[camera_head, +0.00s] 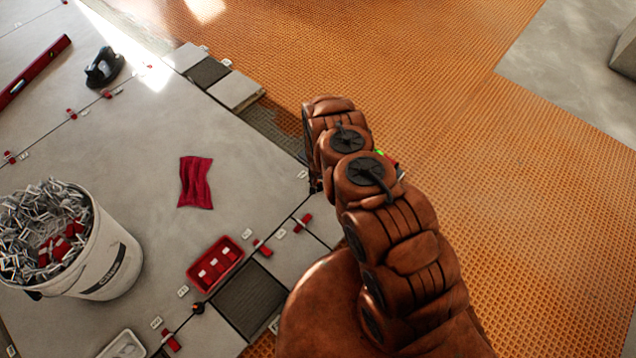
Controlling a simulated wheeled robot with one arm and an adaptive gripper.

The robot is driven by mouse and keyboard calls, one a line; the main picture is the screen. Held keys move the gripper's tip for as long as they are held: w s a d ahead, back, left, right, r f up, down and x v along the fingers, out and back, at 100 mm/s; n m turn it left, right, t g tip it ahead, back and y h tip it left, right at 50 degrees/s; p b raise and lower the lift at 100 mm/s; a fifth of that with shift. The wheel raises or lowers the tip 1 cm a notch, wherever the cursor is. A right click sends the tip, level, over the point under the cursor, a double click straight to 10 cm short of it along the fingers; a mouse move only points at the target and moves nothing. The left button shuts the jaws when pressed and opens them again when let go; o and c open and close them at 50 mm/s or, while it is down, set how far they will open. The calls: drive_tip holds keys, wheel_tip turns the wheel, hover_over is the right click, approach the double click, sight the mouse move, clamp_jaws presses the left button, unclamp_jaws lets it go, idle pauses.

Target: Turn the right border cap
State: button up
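Several red levelling caps stand along the joints near the tile border. One cap (303,223) is just left of my arm, and another cap (262,247) is lower left, beside the dark grey tile. A third cap (170,341) is near the bottom edge. I cannot tell which is the right border cap; my arm may cover it. My brown arm fills the middle and lower right. My gripper is hidden behind the arm, so its fingers and any hold on a cap do not show. Small dark and red bits peek out at the arm's sides.
A white bucket (112,262) full of clips stands at left. A red cloth (195,183), a black suction tool (104,67) and a red level (35,71) lie on the tiles. Orange matting (520,190) at right is open.

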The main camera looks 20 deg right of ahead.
drive_tip(key=shift+o, duration=1.2)
drive_tip(key=shift+w+r, duration=0.1)
drive_tip(key=shift+w, duration=0.05)
drive_tip(key=shift+w+r, duration=0.15)
drive_tip(key=shift+r, duration=0.55)
wheel_tip(320, 180, up, 11)
drive_tip(key=shift+f, duration=0.2)
